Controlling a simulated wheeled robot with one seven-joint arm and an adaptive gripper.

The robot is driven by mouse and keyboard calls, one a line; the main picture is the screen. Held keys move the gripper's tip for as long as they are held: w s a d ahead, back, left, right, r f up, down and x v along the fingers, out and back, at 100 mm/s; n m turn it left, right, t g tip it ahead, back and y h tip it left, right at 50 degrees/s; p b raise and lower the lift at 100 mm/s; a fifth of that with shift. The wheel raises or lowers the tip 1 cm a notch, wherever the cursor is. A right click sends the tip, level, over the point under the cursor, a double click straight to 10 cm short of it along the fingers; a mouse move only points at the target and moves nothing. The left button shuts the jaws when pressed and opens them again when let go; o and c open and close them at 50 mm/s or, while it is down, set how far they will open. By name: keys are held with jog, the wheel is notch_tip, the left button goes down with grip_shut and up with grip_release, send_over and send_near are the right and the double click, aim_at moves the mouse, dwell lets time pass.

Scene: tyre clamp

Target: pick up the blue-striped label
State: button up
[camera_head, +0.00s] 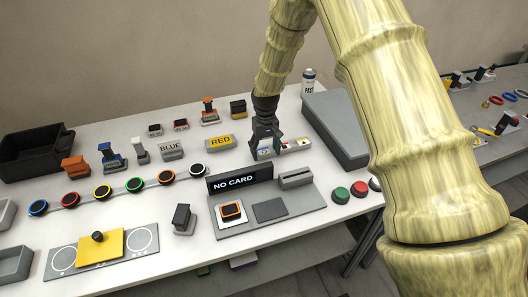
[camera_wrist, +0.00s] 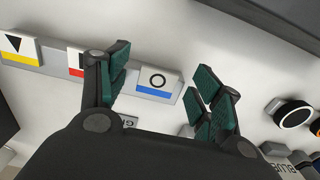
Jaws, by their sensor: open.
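The blue-striped label (camera_wrist: 156,82) is a white plate with a black ring above a blue stripe, on a grey block. In the wrist view it lies between the fingers of my gripper (camera_wrist: 163,80), which is open and empty. Green-padded fingers stand apart on either side of it; whether they touch it I cannot tell. In the head view my gripper (camera_head: 263,138) points down over the label row on the white table, and the blue-striped label (camera_head: 264,152) shows just below it, partly hidden.
A red-striped label (camera_wrist: 75,64) and a yellow label with a black triangle (camera_wrist: 18,48) continue the row. The NO CARD display (camera_head: 238,179) stands in front.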

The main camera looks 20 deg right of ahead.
jog(key=shift+w+f, duration=0.1)
jog(key=shift+f, duration=0.15)
dwell(0.3)
jog(key=c, duration=0.7)
jog(key=shift+s, duration=0.2)
jog(key=shift+c, duration=0.3)
